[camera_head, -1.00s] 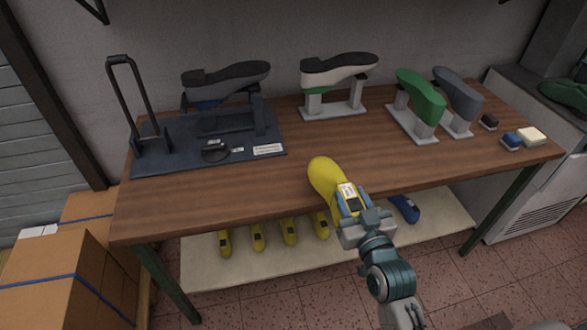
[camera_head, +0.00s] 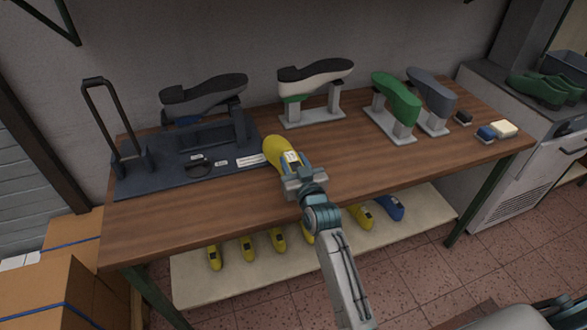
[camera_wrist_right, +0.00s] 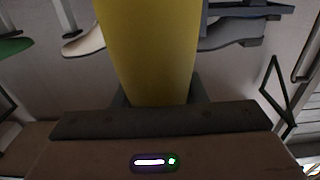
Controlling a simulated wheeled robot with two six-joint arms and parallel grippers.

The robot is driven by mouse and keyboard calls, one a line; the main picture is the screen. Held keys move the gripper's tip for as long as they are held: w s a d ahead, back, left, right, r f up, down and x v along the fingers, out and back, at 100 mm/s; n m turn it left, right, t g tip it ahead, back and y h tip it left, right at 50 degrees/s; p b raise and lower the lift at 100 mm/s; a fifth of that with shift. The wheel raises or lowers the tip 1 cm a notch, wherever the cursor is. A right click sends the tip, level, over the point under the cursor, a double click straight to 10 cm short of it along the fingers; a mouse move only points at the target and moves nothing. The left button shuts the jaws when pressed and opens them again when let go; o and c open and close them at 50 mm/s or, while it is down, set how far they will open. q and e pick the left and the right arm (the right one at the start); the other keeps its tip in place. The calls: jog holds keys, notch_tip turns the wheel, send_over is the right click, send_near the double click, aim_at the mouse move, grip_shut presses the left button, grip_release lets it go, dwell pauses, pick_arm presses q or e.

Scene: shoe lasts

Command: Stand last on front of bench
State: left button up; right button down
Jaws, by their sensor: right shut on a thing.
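My right gripper (camera_head: 303,180) is shut on a yellow shoe last (camera_head: 277,152) in the head view. The last points away from me, over the front part of the wooden bench (camera_head: 190,214), close to the right end of the dark mat. I cannot tell whether it touches the bench top. In the right wrist view the yellow last (camera_wrist_right: 150,50) fills the middle, between the jaws (camera_wrist_right: 155,100). My left gripper is not in view.
A dark mat (camera_head: 132,182) bears a stand with a grey shoe. Other stands hold a white-and-black shoe (camera_head: 315,75), a green last (camera_head: 397,95) and a grey last (camera_head: 432,90). Several yellow lasts (camera_head: 248,248) and a blue one (camera_head: 389,207) lie on the lower shelf. The bench's front left is clear.

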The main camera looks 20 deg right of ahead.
notch_tip(320, 180, down, 2)
jog(key=shift+w+a+f+p, duration=0.1)
jog(key=shift+w+p, duration=0.05)
jog(key=shift+p, duration=0.3)
jog(key=shift+f, duration=0.55)
jog(key=c, duration=0.9)
grip_release()
jog(key=shift+f, duration=0.15)
jog(key=s+b, duration=0.3)
jog(key=s, duration=0.9)
jog(key=shift+d, duration=0.2)
